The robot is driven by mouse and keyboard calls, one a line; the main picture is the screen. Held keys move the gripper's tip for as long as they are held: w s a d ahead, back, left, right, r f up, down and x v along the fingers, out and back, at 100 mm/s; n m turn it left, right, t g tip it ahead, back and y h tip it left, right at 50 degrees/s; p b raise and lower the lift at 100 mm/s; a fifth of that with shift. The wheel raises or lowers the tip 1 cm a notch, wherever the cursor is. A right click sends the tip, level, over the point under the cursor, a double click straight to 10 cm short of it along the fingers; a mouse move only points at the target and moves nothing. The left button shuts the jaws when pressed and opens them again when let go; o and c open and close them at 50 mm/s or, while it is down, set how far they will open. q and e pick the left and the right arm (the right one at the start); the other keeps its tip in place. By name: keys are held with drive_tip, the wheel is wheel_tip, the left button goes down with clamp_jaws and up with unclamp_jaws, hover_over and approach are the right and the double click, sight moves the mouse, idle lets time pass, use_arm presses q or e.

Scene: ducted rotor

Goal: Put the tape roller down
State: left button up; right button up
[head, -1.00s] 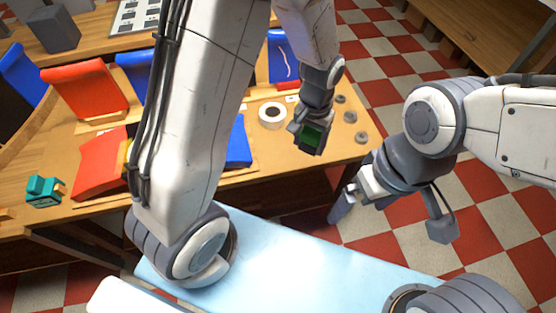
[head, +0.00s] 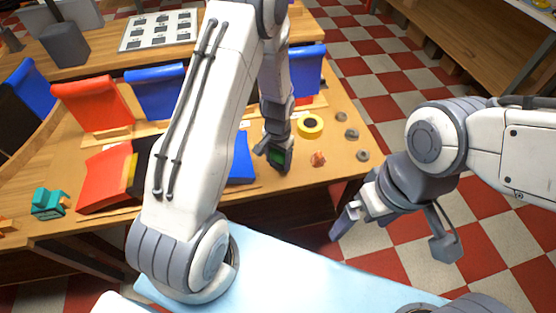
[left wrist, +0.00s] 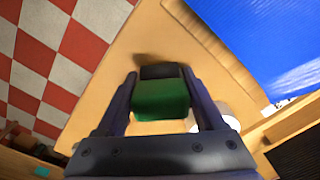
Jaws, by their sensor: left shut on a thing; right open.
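The tape roller (left wrist: 160,100), a green block with a dark end, is gripped between the fingers of my left gripper (left wrist: 160,82) in the left wrist view. In the head view the green part of the roller (head: 277,157) shows at the tips of my left gripper (head: 273,152), over the right part of the wooden table (head: 290,192). I cannot tell whether the roller touches the table top. My right gripper (head: 346,218) is open and empty, in front of the table's right end, over the checkered floor.
A yellow ring (head: 310,126), a small orange-brown piece (head: 318,159) and grey discs (head: 351,134) lie right of the left gripper. A white ring (left wrist: 208,113) partly shows in the left wrist view.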

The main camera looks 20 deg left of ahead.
use_arm(q)
drive_tip(key=shift+f, duration=0.35)
drive_tip(key=shift+f, duration=0.15)
drive_tip(key=o, duration=1.3)
wheel_tip(320, 180, up, 12)
drive_tip(key=shift+s+r+b, duration=0.1)
drive_tip(key=shift+r+b, duration=0.05)
drive_tip(key=shift+b, duration=0.2)
